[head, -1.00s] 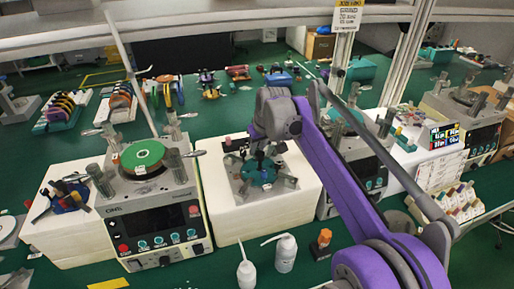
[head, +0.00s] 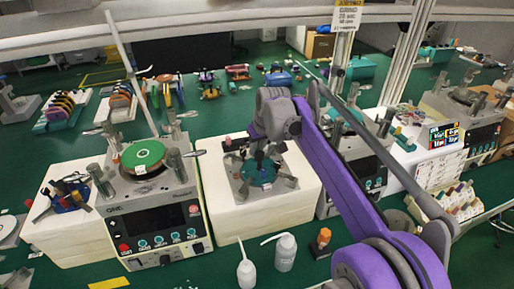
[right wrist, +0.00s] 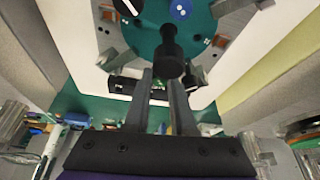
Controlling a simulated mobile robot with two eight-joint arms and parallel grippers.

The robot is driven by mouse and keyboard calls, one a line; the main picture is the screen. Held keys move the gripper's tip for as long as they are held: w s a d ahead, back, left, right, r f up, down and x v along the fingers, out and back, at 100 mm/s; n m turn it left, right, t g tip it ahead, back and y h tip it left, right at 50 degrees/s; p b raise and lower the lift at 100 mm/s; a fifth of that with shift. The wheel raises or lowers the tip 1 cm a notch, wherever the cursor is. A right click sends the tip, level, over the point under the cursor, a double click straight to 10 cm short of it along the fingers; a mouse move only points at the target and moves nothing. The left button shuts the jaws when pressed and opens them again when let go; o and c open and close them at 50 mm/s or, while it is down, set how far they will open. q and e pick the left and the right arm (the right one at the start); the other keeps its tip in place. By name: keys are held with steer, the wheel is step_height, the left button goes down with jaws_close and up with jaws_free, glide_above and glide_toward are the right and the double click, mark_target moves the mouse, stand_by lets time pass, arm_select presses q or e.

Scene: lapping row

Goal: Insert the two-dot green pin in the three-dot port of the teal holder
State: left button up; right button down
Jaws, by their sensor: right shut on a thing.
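The teal holder (head: 262,176) sits on a grey plate on a white block in the middle of the head view. In the right wrist view its round teal face (right wrist: 146,38) fills the top middle. My right gripper (head: 262,156) is over the holder; in the wrist view its fingers (right wrist: 168,82) are shut on a pin (right wrist: 169,50) that looks dark, in front of the teal face. The three-dot port cannot be made out. My left gripper is out of view.
A blue round piece with white marks (right wrist: 181,9) is at the holder's top. A lapping machine with a green disc (head: 143,156) stands left of the white block (head: 225,212). White bottles (head: 285,252) and an orange-topped item (head: 323,238) stand in front.

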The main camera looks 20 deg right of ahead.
steer(key=shift+f, duration=0.7)
stand_by(0.5)
steer(key=c, duration=0.7)
jaws_free()
steer(key=v, duration=1)
steer(key=shift+r, duration=0.15)
steer(key=shift+s+r, duration=0.1)
steer(key=shift+r, duration=0.15)
